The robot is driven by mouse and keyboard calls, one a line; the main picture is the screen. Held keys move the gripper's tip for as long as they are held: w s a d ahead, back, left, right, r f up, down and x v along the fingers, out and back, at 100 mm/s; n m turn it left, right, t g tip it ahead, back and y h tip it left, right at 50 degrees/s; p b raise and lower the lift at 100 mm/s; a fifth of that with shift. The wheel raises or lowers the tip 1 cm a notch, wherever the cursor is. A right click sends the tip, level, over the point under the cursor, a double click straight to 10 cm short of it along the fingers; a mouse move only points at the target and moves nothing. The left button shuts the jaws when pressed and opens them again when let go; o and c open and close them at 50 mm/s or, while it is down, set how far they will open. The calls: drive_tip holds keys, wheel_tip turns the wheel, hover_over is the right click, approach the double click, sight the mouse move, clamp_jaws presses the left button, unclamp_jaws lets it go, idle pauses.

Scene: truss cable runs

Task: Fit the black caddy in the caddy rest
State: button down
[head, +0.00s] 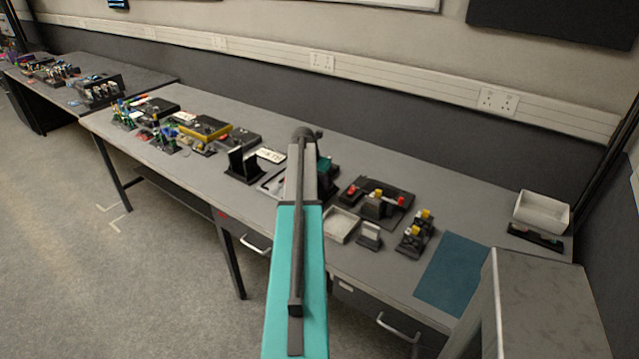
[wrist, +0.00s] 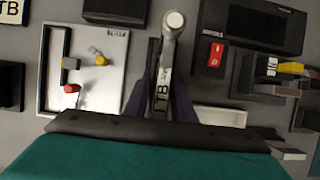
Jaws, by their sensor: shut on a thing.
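My gripper (wrist: 162,95) shows in the wrist view, with dark fingers on either side of a grey bar (wrist: 168,60). A black upright holder (head: 243,167) stands on the bench left of my arm. I cannot tell for sure which thing is the caddy rest.
A black fixture with red knobs (head: 378,199), a pale open tray (head: 341,225) and a black block with yellow knobs (head: 415,234) lie right of my arm. A blue mat (head: 451,272) is bare. A white bin (head: 541,212) stands at the far right. Several parts crowd the left.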

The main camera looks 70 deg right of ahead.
drive_tip(key=shift+f, duration=0.9)
idle(0.7)
drive_tip(key=c, duration=1.1)
unclamp_jaws()
drive_tip(key=shift+s, duration=0.1)
drive_tip(key=shift+r+p, duration=2.1)
drive_tip(key=shift+r, duration=1.65)
drive_tip(key=shift+a, duration=0.1)
